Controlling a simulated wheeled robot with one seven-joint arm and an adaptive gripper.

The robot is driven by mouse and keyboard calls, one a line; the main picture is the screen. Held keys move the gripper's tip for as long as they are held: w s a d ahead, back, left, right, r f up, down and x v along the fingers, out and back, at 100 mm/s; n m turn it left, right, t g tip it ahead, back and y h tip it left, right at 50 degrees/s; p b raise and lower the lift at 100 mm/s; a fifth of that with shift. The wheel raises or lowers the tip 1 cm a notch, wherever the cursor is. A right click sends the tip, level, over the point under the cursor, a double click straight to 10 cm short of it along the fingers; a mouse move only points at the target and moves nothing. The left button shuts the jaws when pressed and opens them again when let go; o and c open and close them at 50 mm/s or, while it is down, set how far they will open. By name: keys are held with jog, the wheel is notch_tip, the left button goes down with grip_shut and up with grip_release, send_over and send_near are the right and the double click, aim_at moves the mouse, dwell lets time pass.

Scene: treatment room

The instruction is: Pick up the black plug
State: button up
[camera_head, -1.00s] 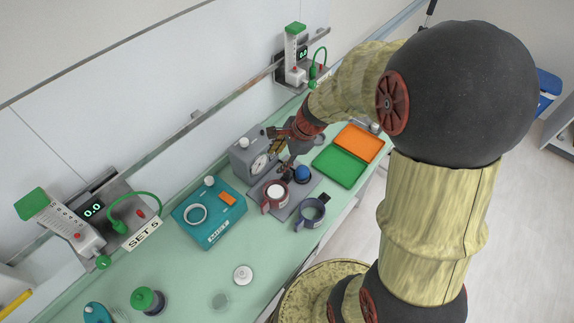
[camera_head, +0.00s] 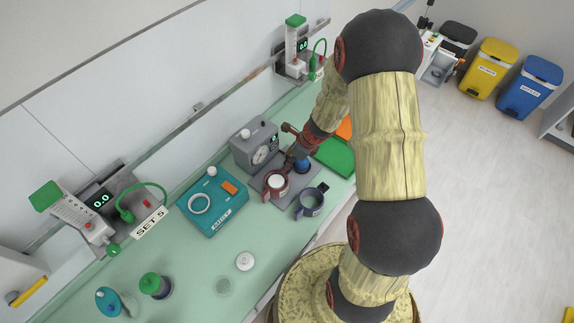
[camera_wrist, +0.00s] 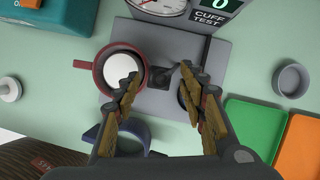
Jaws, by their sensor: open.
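In the wrist view, a small dark, squarish piece that looks like the black plug (camera_wrist: 158,80) is on the grey base plate (camera_wrist: 215,68), between my two fingertips. My gripper (camera_wrist: 160,75) is open above it, with one finger on each side. I cannot tell the height gap or whether they touch. In the head view my gripper (camera_head: 296,150) is over the grey plate beside the tester, and it hides the plug there. A blue round thing (camera_head: 301,166) stands just by the gripper.
A red mug with white inside (camera_wrist: 118,70) stands close left of my fingers. A blue mug (camera_wrist: 133,128) is below. The grey cuff tester (camera_head: 254,145) is behind. Green (camera_wrist: 255,132) and orange (camera_wrist: 303,145) trays and a small grey cup (camera_wrist: 291,80) are right.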

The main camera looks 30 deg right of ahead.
jog(key=shift+x, duration=1)
jog(key=shift+r, duration=0.1)
grip_shut()
jog(key=shift+r, duration=0.15)
